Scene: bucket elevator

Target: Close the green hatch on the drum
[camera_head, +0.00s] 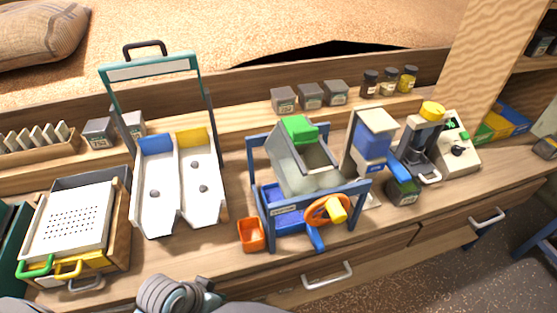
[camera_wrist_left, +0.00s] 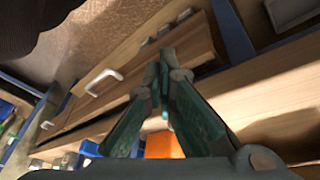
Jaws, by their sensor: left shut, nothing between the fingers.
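The drum (camera_head: 303,180) is a grey, partly see-through body in a blue frame (camera_head: 263,212) on the bench. The green hatch (camera_head: 299,128) is at its top, tilted up at the back of an opening that shows the drum's inside, so it looks open. An orange crank wheel with a yellow knob (camera_head: 337,208) is on the frame's front. My left gripper (camera_head: 207,292) shows only in part at the bottom edge of the head view, in front of the bench and well apart from the hatch. In the left wrist view its teal fingers (camera_wrist_left: 164,72) are together and empty. My right gripper is not in view.
A small orange bin (camera_head: 251,235) stands left of the frame. A two-lane white chute (camera_head: 178,190) and a sieve box (camera_head: 70,220) are further left. A blue-and-white device (camera_head: 371,140) stands close on the drum's right. Drawer handles (camera_head: 327,276) stick out from the bench front.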

